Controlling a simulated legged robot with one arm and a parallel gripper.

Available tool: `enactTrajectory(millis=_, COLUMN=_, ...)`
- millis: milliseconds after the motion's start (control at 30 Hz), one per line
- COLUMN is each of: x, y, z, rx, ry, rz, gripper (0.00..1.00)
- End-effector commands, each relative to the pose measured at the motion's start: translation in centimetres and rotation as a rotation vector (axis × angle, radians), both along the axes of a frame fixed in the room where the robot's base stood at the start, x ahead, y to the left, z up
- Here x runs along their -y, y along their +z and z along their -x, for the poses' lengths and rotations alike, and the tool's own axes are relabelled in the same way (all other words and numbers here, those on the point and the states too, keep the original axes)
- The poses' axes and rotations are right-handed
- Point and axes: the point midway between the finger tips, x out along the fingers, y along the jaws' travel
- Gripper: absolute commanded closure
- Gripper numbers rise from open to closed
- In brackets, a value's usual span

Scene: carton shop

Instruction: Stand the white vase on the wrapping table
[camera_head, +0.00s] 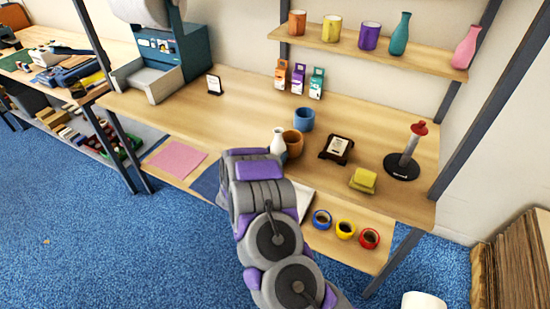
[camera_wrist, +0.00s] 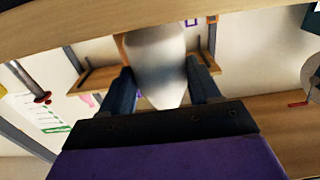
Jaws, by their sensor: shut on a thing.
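The white vase (camera_head: 278,143) shows upright just beyond the end of my arm, over the wooden table (camera_head: 245,105) in the head view. My gripper (camera_wrist: 163,80) is shut on the vase, with one dark finger on each side of its pale body (camera_wrist: 155,60) in the wrist view. In the head view my wrist hides the fingers and the lower part of the vase. I cannot tell whether its base touches a surface.
An orange mug (camera_head: 293,145) stands close to the vase's right, with a blue mug (camera_head: 304,118) behind. A dark framed stand (camera_head: 336,149), yellow sponges (camera_head: 363,180) and a red-topped post (camera_head: 408,150) are further right. A shelf (camera_head: 350,50) holds mugs and vases. The table's middle left is clear.

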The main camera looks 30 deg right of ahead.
Motion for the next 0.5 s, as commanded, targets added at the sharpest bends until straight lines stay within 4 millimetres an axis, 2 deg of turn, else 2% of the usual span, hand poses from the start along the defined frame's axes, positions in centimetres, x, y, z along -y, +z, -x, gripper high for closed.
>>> enactTrajectory(millis=367, x=-0.02, y=-0.53, z=-0.01, rx=0.003, ry=0.000, rz=0.000, gripper=0.76)
enactTrajectory(millis=400, x=-0.01, y=-0.51, z=-0.01, rx=0.003, ry=0.000, rz=0.000, gripper=0.35)
enactTrajectory(millis=500, x=-0.01, y=-0.50, z=0.00, rx=0.003, ry=0.000, rz=0.000, gripper=0.26)
